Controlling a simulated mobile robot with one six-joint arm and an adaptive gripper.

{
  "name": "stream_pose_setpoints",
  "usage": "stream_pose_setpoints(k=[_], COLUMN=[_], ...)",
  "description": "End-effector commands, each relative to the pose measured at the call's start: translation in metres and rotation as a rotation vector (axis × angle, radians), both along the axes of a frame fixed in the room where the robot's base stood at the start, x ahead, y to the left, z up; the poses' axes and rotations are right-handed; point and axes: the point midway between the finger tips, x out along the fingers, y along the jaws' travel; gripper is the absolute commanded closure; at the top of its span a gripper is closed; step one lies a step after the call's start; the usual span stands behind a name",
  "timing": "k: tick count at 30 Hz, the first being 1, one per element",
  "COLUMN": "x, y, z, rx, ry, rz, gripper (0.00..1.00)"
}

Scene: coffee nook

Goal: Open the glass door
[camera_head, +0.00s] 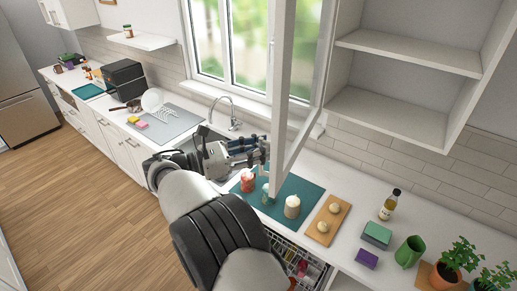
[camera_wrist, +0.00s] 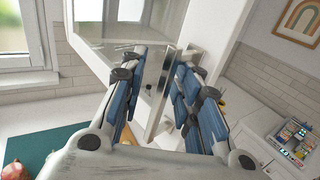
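The glass door (camera_head: 281,75) is a tall white-framed pane that stands swung out from the white wall cabinet (camera_head: 405,52), whose shelves show bare. My gripper (camera_head: 262,148) is at the lower part of the door's outer edge. In the wrist view, my gripper (camera_wrist: 166,65) has its blue-padded fingers apart, one on each side of a grey metal bar handle (camera_wrist: 157,100). The door (camera_wrist: 97,50) fills the space behind the left finger. Whether either finger touches the handle is hard to tell.
Below the door, a teal mat (camera_head: 298,187) holds jars, beside a wooden board (camera_head: 326,221) with round items. A bottle (camera_head: 389,205), green mug (camera_head: 409,252) and potted plants (camera_head: 461,256) stand to the right. An open dishwasher (camera_head: 300,265) lies below the counter. The wooden floor is clear at left.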

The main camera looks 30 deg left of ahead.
Motion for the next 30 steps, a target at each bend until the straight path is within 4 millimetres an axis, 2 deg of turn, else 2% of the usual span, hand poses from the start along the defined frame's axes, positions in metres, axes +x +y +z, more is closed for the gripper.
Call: stream_pose_setpoints(k=[8, 20, 30], x=[-0.007, -0.069, -0.088], y=[0.008, 0.063, 0.079], z=[0.0, -0.001, 0.0], rx=[0.001, 0.003, 0.001], ry=[-0.001, 0.0, -0.001], rz=[0.003, 0.004, 0.0], gripper=[0.71, 0.71, 0.71])
